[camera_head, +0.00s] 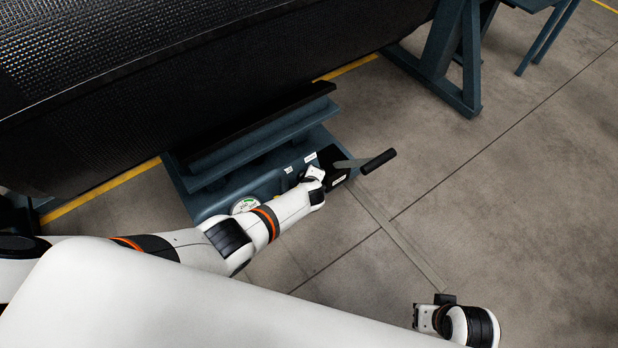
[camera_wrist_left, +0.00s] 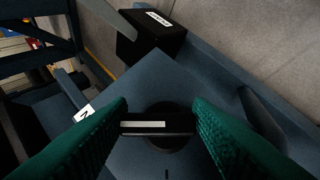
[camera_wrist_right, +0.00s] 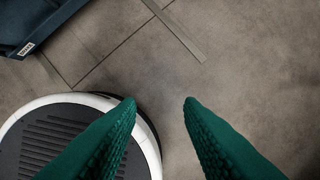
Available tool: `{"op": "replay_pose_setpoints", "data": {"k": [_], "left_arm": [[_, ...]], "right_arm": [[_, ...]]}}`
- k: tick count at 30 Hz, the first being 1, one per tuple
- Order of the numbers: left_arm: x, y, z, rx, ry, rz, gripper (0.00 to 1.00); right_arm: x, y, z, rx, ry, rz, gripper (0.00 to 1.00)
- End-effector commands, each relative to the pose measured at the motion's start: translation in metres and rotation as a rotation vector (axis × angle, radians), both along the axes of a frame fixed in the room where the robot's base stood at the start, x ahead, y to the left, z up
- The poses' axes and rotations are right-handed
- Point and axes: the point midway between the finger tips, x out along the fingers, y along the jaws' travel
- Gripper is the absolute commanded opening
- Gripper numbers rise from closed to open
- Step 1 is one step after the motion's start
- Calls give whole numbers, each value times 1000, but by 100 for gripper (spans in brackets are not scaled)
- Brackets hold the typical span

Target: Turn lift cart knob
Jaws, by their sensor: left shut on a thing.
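The blue-grey lift cart (camera_head: 184,182) stands below the big black belt roll, and its top also shows in the left wrist view (camera_wrist_left: 160,78). Its knob (camera_wrist_left: 157,125) is black with a pale bar across it, over a dark round base. My left gripper (camera_wrist_left: 158,118) has its green fingers closed on the knob's two sides. In the head view my left gripper (camera_head: 315,176) is at the cart's near right part and hides the knob. My right gripper (camera_wrist_right: 160,103) is open and empty above the floor; it also shows in the head view (camera_head: 420,318).
A black box (camera_head: 334,166) with a lever handle (camera_head: 378,161) is right beside my left gripper. A round gauge (camera_head: 244,205) is on the cart near my forearm. The belt roll (camera_head: 200,90) overhangs the cart.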

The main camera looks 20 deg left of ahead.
Motion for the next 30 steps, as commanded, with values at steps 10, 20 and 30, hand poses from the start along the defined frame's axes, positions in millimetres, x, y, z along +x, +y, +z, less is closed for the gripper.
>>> {"op": "replay_pose_setpoints", "data": {"k": [10, 20, 30], "left_arm": [[5, 0, 5, 5, -9, -7, 24], [2, 0, 2, 3, -4, -5, 66], [-5, -3, 10, 2, -2, -4, 66]], "right_arm": [[0, 0, -1, 0, -1, 0, 34], [1, 0, 0, 1, -2, -1, 34], [-2, 1, -29, -1, 24, 3, 34]]}}
